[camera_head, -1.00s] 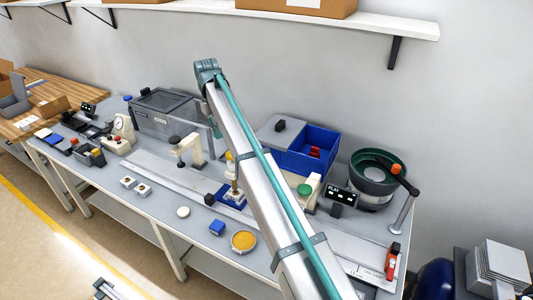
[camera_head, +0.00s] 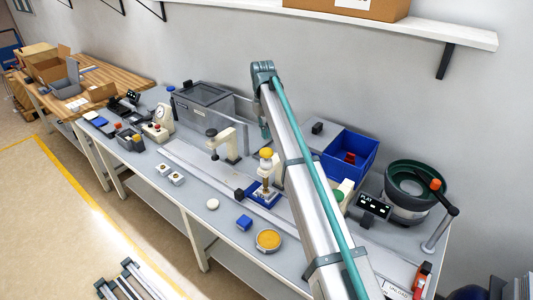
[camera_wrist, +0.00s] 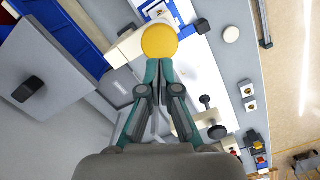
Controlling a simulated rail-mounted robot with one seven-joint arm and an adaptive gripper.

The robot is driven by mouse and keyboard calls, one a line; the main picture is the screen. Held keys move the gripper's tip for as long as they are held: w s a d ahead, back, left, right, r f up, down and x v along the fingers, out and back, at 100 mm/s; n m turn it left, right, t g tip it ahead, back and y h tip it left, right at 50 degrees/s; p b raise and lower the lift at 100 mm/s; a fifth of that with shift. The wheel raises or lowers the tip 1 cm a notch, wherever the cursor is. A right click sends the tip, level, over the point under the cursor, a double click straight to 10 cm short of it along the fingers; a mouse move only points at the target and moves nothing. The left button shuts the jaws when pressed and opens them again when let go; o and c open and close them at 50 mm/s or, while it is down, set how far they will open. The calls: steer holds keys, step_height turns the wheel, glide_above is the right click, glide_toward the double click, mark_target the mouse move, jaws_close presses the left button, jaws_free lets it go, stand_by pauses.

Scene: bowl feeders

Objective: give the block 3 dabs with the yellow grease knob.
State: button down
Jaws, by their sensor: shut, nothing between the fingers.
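The yellow grease knob (camera_head: 266,153) is a round yellow top on an upright tool, standing at a blue fixture (camera_head: 264,196) beside my arm. The yellow knob also shows in the wrist view (camera_wrist: 159,41), just past my fingertips. My gripper (camera_wrist: 158,66) is shut with nothing between its fingers. Whether the tips touch the knob cannot be told. In the head view my gripper is not clearly seen.
A white disc (camera_head: 212,204) lies left of the blue block. A cream press-like stand (camera_head: 228,143) is left of the knob. A blue bin (camera_head: 347,155) and a green-lined bowl feeder (camera_head: 414,186) stand to the right. The bench front is mostly clear around the block.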

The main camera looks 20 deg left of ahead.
mark_target(266, 151)
steer(key=shift+s+d+f+b, duration=0.1)
steer(key=shift+f+b, duration=0.45)
steer(key=shift+f, duration=0.75)
steer(key=shift+s+d+f+b, duration=0.1)
steer(key=shift+f+b, duration=0.4)
steer(key=shift+f, duration=0.8)
steer(key=shift+f+b, duration=0.3)
steer(key=shift+f, duration=1.05)
steer(key=shift+w+a+r, duration=0.3)
steer(key=shift+w+a, duration=0.05)
steer(key=shift+w+a+r+p, duration=0.3)
steer(key=shift+w+a+p, duration=0.15)
steer(key=shift+w+a, duration=0.3)
steer(key=shift+r, duration=0.1)
step_height(266, 151, up, 12)
steer(key=shift+w+a, duration=0.4)
